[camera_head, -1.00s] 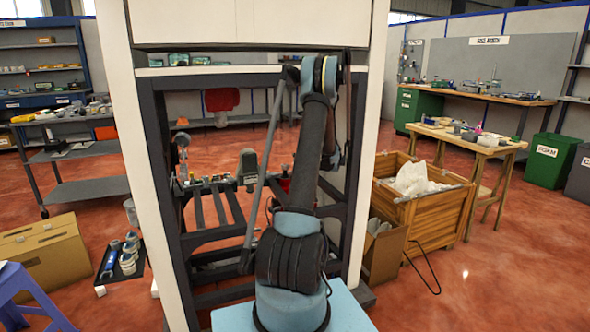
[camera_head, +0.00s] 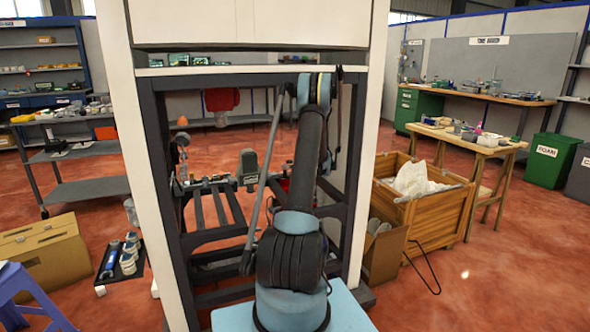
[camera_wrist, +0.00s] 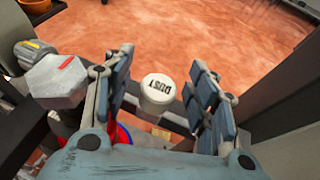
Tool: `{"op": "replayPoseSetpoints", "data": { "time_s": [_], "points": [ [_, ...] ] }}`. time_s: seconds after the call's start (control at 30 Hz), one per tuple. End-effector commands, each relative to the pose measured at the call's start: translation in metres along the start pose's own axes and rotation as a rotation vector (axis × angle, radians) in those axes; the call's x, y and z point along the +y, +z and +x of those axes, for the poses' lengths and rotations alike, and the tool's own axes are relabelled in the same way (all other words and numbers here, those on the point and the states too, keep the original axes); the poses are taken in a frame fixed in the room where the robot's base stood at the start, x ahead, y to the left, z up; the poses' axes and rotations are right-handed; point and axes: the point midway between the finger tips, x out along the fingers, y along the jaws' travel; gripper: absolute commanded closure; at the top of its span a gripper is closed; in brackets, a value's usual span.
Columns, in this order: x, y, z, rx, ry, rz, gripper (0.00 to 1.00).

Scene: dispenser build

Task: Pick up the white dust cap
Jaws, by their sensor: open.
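The white dust cap (camera_wrist: 157,92), round with dark "DUST" lettering on its top, shows in the wrist view. My gripper (camera_wrist: 161,62) is open, with one finger to the left of the cap and one to the right. The cap lies between the fingers in the picture, with a visible gap on the left; I cannot tell how far below the fingertips it is. What the cap rests on is mostly hidden. In the head view my arm covers the gripper, and I cannot make out the cap there.
A grey part with a red stripe (camera_wrist: 58,80) stands left of my gripper in the wrist view. A red rounded thing (camera_wrist: 123,133) shows below the left finger. The dark frame (camera_head: 160,200) of the white cabinet surrounds my arm. A wooden crate (camera_head: 430,215) stands to the right.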

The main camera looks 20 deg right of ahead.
Motion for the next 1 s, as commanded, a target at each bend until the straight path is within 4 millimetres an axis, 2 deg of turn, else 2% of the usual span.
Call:
{"op": "replayPoseSetpoints", "data": {
  "time_s": [0.17,0.2,0.37,0.77,0.87,1.0],
  "points": [
    [0.0,0.0,0.0,0.0,0.0,0.0,0.47],
    [0.0,0.0,0.0,0.0,0.0,0.0,0.57],
    [0.0,0.0,0.0,0.0,0.0,0.0,0.82],
    [0.0,0.002,-0.001,0.0,0.0,0.0,0.82],
    [0.0,0.01,-0.004,0.0,0.0,0.0,0.82],
    [0.001,0.03,-0.013,0.0,0.0,0.0,0.82]
  ]
}}
